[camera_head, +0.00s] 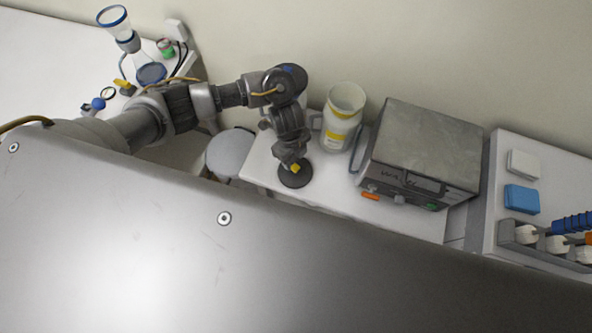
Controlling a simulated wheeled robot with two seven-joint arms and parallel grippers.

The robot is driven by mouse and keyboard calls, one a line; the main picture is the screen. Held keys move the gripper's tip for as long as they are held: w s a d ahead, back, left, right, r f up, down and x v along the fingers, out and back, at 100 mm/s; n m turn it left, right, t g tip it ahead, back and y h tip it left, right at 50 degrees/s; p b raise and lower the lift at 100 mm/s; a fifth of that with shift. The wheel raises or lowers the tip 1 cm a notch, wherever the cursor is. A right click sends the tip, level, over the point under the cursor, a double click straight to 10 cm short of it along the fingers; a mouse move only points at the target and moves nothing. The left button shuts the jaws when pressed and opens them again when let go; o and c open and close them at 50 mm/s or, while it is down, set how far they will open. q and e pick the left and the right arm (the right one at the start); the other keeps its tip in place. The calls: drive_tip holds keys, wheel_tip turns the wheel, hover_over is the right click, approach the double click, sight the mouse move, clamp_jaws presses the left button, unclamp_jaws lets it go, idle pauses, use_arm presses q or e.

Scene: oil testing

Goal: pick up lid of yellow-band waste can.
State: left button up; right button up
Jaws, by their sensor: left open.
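The waste can (341,120) is a white jug-like vessel with a yellow band and an open top, standing upright at the back of the white table. A dark round lid (296,181) lies on the table in front of the can and to its left. A small yellow part shows at the lid's middle. My left gripper (293,164) points down over the lid's middle and is open. It hides part of the lid, and I cannot tell whether the fingers touch it. My right gripper is not in view.
A grey box-shaped device (425,145) stands right of the can, with an orange item (370,197) before it. A round grey-white stool (231,153) is left of the table. Glassware (150,73) stands far left. A blue box (522,199) and a rack (545,246) are right.

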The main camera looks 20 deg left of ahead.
sight(295, 167)
use_arm(q)
drive_tip(key=f, duration=0.2)
drive_tip(key=f+b, duration=0.1)
drive_tip(key=f, duration=0.1)
drive_tip(key=shift+s+d, duration=0.1)
drive_tip(key=shift+s, duration=0.15)
drive_tip(key=shift+f, duration=0.45)
drive_tip(key=c, duration=1.1)
drive_tip(key=shift+o, duration=0.2)
clamp_jaws()
